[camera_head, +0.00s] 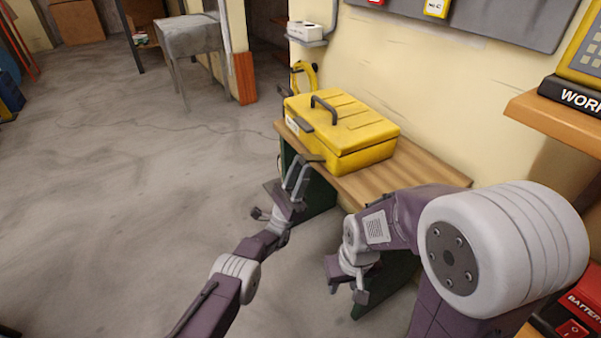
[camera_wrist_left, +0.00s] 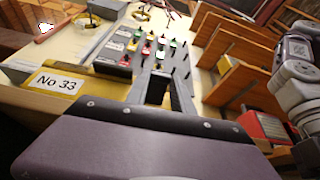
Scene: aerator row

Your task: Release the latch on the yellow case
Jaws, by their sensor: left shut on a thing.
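The yellow case (camera_head: 345,130) sits on the wooden bench, lid down, with a dark handle (camera_head: 323,104) on top. One dark latch (camera_head: 306,123) shows on its front at the left. A second dark latch (camera_head: 314,158) is at the front near corner, at the fingertips of my left gripper (camera_head: 304,166). The left gripper is shut on this latch, though the fingers partly hide the contact. In the left wrist view, its fingers (camera_wrist_left: 162,88) reach forward beside the yellow case (camera_wrist_left: 100,107). My right gripper (camera_head: 347,284) hangs low beside the bench, away from the case; its finger opening is unclear.
The wooden bench (camera_head: 420,178) stands against the wall, with bare top right of the case. A shelf (camera_head: 540,118) juts out at the right. A red battery box (camera_head: 583,305) is at lower right. The concrete floor (camera_head: 120,210) at left is clear.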

